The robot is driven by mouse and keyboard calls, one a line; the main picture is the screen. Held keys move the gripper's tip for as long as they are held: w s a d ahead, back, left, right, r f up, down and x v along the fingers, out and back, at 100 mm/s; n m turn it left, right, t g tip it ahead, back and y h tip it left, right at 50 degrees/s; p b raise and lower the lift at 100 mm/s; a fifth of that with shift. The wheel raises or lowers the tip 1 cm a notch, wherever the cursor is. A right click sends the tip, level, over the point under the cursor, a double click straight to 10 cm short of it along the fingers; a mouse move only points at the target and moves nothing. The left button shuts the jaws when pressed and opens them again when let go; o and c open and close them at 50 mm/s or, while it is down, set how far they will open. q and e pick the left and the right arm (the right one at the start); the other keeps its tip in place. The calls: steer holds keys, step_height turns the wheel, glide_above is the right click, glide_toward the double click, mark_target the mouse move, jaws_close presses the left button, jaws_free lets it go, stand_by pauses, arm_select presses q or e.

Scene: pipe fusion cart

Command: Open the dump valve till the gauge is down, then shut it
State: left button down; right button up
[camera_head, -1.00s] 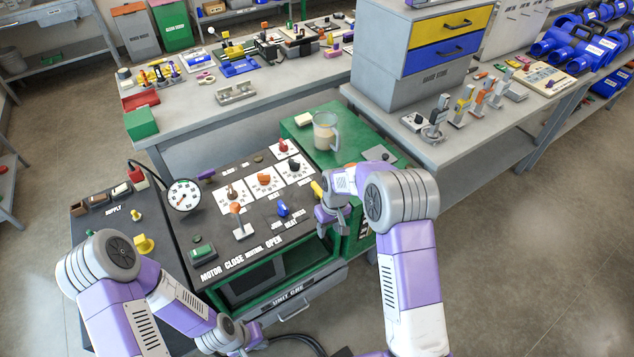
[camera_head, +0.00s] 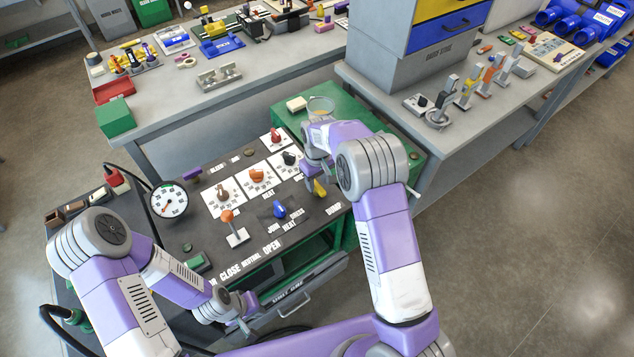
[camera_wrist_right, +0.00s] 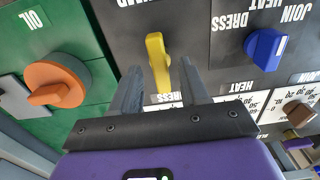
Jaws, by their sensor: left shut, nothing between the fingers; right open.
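The dump valve's yellow handle (camera_head: 320,187) is at the right end of the dark control panel; it also shows in the right wrist view (camera_wrist_right: 157,62) beside a partly cut-off label. My right gripper (camera_head: 311,182) is open at the handle. In the right wrist view its fingertips (camera_wrist_right: 160,78) stand on either side of the handle, with gaps visible. The round white gauge (camera_head: 169,200) stands at the panel's left; its needle is too small to read surely. My left gripper (camera_head: 246,318) is shut and empty, low near the cart's front.
A blue knob (camera_head: 280,209), an orange-topped lever (camera_head: 228,217) and several other knobs share the panel. An orange oil knob (camera_wrist_right: 57,84) is on the green section. A jug (camera_head: 320,106) stands behind my right arm. A drawer (camera_head: 293,299) is at the cart's front.

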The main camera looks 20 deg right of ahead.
steer(key=shift+f, duration=0.6)
jaws_close()
